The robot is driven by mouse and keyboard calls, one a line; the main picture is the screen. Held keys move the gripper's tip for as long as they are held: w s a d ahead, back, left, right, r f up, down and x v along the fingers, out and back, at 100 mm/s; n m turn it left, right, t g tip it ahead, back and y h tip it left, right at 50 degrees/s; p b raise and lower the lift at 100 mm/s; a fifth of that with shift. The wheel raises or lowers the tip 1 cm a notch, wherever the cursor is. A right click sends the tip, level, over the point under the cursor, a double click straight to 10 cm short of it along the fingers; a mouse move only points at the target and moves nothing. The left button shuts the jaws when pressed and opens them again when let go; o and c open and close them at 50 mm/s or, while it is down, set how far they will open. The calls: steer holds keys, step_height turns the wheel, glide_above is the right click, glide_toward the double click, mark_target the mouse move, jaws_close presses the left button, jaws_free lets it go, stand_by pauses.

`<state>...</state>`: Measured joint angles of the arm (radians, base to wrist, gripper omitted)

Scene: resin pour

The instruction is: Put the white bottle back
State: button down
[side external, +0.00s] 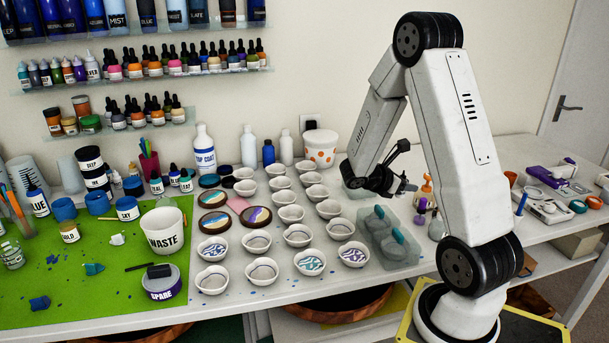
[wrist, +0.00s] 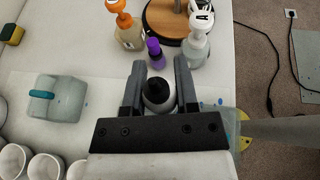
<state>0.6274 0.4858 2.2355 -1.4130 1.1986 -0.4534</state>
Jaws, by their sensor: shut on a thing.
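In the wrist view my gripper (wrist: 158,80) is shut on the white bottle (wrist: 159,106), which shows from above as a white round body with a black top between the two fingers. In the side view my gripper (side external: 402,186) is above the right part of the table, and the held bottle cannot be made out clearly there. Whether its base touches the table cannot be told.
Just beyond the fingers stand a purple bottle (wrist: 155,54), an orange-topped pump bottle (wrist: 129,32) and a white pump bottle (wrist: 197,42) by a round wooden stand (wrist: 162,17). White cups (side external: 298,236) fill the middle table.

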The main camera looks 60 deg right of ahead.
steer(key=shift+s+d, duration=0.1)
steer(key=shift+w+d+f, duration=1.45)
steer(key=shift+d+f, duration=0.1)
steer(key=shift+d, duration=0.15)
steer(key=shift+w+d+f, duration=1.5)
steer(key=shift+d+f, duration=0.1)
steer(key=shift+d, duration=0.05)
steer(key=shift+w+d+f, duration=1.45)
steer(key=shift+d+f, duration=0.1)
steer(key=shift+d, duration=0.15)
steer(key=shift+w+d+f, duration=0.15)
steer(key=shift+f, duration=1.65)
steer(key=shift+f, duration=0.15)
